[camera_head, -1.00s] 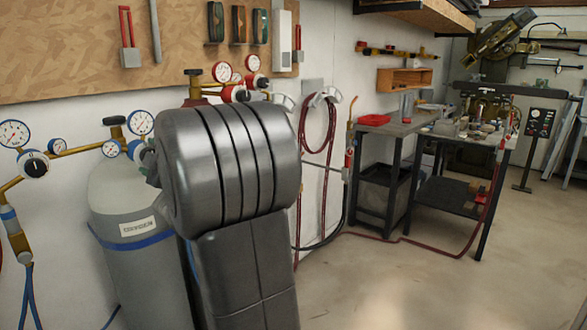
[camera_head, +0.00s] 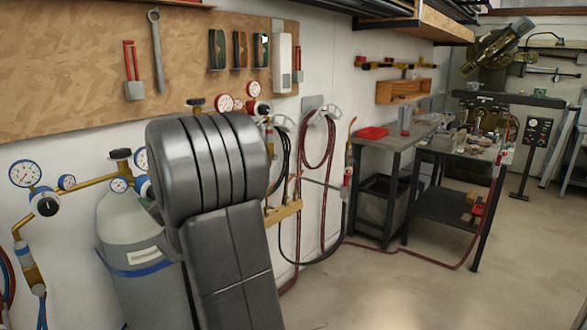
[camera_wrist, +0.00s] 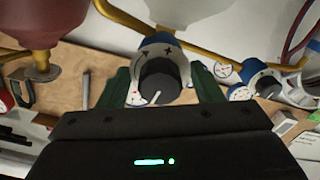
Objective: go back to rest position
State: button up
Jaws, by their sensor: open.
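My gripper (camera_wrist: 163,78) shows in the wrist view with its green fingers apart. A black regulator knob (camera_wrist: 160,80) with a white pointer line lies in the gap between the fingers, set in a white and blue body. I cannot tell whether the fingers touch it. In the head view my own dark arm links fill the centre and hide the gripper. The grey gas cylinder (camera_head: 137,238) with a blue band stands behind them, partly covered. A black regulator knob (camera_head: 46,205) shows at the left, beside a pressure gauge (camera_head: 25,174).
A chipboard panel (camera_head: 80,60) with hanging tools covers the wall. Coiled red hose (camera_head: 311,165) hangs on the wall right of my arm. A workbench (camera_head: 388,142) stands further right. The floor (camera_head: 400,285) at front right is clear. A second knob (camera_wrist: 268,82) sits close by.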

jog(key=shift+m+p, duration=0.55)
jog(key=shift+m, duration=0.05)
jog(key=shift+f, duration=0.1)
